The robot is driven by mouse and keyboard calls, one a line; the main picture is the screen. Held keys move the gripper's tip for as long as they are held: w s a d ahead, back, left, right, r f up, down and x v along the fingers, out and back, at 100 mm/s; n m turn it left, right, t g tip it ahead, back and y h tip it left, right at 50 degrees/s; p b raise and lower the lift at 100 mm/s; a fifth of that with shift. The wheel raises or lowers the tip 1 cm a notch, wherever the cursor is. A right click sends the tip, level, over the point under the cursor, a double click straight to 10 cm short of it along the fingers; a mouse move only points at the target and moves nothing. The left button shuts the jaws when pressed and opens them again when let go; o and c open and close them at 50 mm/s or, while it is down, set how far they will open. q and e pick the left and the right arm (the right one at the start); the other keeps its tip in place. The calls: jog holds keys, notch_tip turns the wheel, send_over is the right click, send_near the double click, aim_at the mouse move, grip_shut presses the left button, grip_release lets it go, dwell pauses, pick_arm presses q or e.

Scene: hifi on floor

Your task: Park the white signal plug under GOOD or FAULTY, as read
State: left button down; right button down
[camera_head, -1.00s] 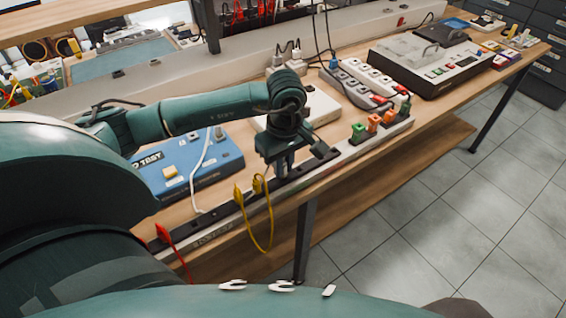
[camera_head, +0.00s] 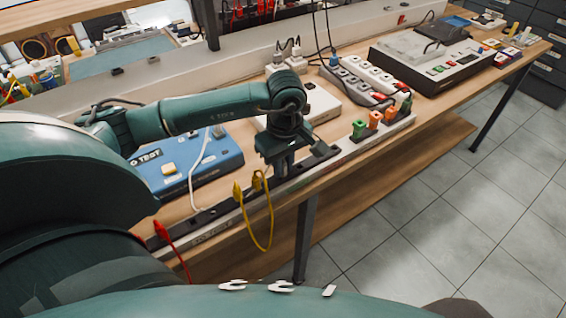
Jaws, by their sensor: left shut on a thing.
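My left gripper (camera_head: 281,166) points down at the dark strip (camera_head: 232,207) along the bench's front edge, just right of the yellow leads. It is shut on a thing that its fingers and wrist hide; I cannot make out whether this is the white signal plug. A white lead (camera_head: 194,178) runs from the blue TEST box (camera_head: 222,161) down to the front strip. No white plug shows clearly, and I cannot read GOOD or FAULTY labels. My right gripper is not in view.
Yellow leads (camera_head: 270,228) and a red lead (camera_head: 168,240) hang over the front edge. Green and orange plugs (camera_head: 375,119) stand right of my gripper. White socket strips (camera_head: 350,86) and a grey-topped device (camera_head: 434,66) stand farther right. Open floor lies in front.

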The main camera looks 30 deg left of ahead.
pick_arm(q)
jog(key=c, duration=1.3)
grip_release()
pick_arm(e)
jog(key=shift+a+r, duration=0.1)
pick_arm(q)
jog(key=shift+r, duration=0.3)
notch_tip(320, 180, up, 18)
jog(key=p, duration=0.2)
jog(key=shift+s+d+f+p, duration=0.15)
jog(key=shift+d+f+p, duration=0.05)
jog(key=shift+d+p, duration=0.1)
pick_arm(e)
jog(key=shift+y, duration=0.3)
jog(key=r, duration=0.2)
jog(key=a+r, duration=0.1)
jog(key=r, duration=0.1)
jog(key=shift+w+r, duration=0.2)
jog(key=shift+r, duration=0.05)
